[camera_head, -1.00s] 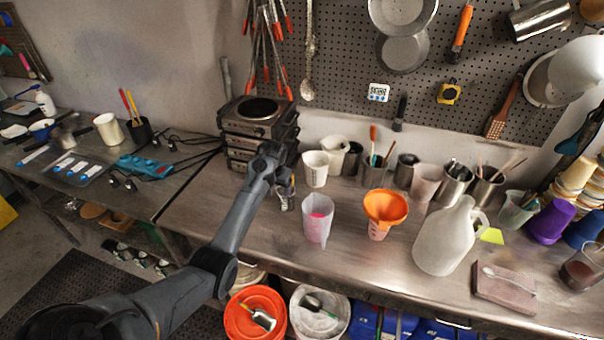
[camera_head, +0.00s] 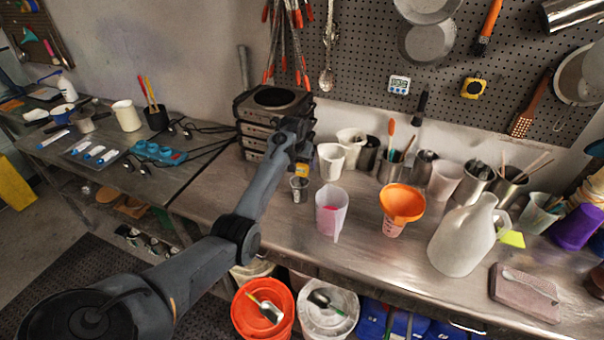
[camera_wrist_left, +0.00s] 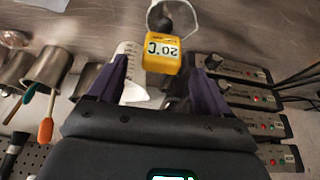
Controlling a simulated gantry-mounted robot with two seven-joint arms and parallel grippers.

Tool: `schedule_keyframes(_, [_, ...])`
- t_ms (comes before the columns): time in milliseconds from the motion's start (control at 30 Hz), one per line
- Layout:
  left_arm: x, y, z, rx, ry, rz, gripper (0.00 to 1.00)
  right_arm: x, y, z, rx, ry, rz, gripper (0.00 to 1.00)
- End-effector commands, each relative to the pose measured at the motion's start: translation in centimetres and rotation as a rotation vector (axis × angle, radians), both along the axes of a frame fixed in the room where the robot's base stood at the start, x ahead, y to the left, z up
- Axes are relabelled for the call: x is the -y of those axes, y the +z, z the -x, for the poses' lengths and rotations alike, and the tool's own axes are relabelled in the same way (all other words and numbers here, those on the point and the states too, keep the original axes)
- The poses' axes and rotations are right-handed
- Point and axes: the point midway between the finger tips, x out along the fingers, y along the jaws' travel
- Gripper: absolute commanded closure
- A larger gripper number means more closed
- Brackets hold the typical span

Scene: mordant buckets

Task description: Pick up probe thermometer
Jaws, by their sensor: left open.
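The probe thermometer has a yellow head with a "20°C" display (camera_wrist_left: 162,52). In the head view its yellow head (camera_head: 302,169) shows just below my left gripper (camera_head: 303,157). It stands in a small clear cup (camera_head: 299,189) on the steel bench; the cup also shows in the left wrist view (camera_wrist_left: 172,12). In the wrist view the two dark fingers of my left gripper (camera_wrist_left: 162,72) are apart, and the yellow head lies between and just beyond their tips. I see no finger touching it. My right gripper is out of view.
Stacked hot plates (camera_head: 270,122) stand behind and left of the cup. A beaker with pink contents (camera_head: 331,208), a white pitcher (camera_head: 331,160) and an orange funnel (camera_head: 402,201) stand to its right. A white jug (camera_head: 462,240) is farther right.

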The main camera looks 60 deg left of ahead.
Motion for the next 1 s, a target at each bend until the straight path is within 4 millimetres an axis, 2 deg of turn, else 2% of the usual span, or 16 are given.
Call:
schedule_keyframes(400, [-1.0, -4.1, -1.1, -0.002, 0.0, 0.001, 0.21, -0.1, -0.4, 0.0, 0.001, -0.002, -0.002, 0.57])
schedule_keyframes(767, [-1.1, -4.6, -1.3, -0.002, -0.001, 0.0, 0.21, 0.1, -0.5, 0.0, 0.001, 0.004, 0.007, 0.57])
schedule_keyframes(800, [-1.1, -4.6, -1.3, -0.002, -0.001, 0.0, 0.23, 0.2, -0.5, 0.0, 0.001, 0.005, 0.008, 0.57])
schedule_keyframes(1000, [-1.1, -4.6, -1.3, -0.002, -0.001, 0.0, 0.53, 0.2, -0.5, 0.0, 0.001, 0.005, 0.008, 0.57])
